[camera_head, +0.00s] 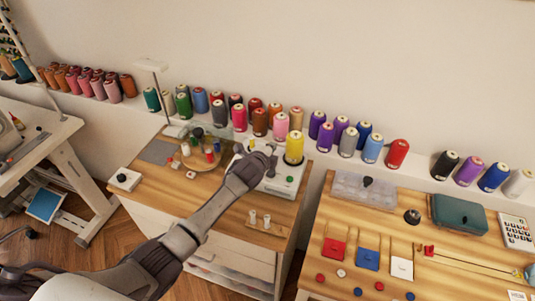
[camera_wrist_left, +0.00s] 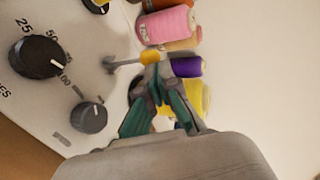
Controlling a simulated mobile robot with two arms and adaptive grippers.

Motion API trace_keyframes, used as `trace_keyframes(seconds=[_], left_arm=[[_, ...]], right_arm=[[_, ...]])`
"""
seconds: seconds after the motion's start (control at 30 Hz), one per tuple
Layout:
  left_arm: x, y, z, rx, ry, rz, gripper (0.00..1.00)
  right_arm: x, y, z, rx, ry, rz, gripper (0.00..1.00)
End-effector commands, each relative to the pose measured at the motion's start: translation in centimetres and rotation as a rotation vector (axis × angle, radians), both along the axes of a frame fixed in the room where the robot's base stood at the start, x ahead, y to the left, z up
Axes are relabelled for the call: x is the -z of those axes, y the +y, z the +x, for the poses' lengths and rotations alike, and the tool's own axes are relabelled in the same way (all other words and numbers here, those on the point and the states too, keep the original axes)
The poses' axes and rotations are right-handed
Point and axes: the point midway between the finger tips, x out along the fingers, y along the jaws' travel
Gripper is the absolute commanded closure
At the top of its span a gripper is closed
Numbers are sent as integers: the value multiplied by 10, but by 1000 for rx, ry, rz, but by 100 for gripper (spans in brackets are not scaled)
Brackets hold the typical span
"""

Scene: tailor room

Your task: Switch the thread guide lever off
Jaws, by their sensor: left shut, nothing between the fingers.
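My left gripper (camera_head: 268,158) reaches over the wooden cabinet to a white winding machine (camera_head: 283,183) with a yellow thread spool (camera_head: 294,150) at its back. In the left wrist view its shut, empty fingers (camera_wrist_left: 155,62) are beside a thin grey metal lever (camera_wrist_left: 125,62) that sticks out from the machine's white panel (camera_wrist_left: 75,25). A small orange piece shows at the lever's outer end, by the fingertips. I cannot tell whether they touch. Black dials (camera_wrist_left: 37,56) and (camera_wrist_left: 89,117) sit on the panel. In the head view my gripper hides the lever. My right gripper is not in view.
Thread spools (camera_head: 280,125) line the ledge behind the machine. A round stand of small spools (camera_head: 200,150) is left of it, and two white spools (camera_head: 266,220) stand in front. A second table (camera_head: 340,210) with a green case (camera_head: 458,213) is at right.

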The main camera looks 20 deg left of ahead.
Motion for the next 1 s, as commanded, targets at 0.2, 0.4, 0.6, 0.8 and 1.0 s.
trace_keyframes(seconds=[0.2,0.4,0.6,0.8,1.0], left_arm=[[-1,0,7,0,-2,1,100],[-3,0,7,0,-3,1,100],[-13,0,7,1,-4,2,100],[-18,0,7,1,-4,2,100],[-17,0,7,1,-4,2,100]], right_arm=[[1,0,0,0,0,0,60],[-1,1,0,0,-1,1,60],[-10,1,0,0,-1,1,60],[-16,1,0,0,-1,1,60],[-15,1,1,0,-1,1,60]])
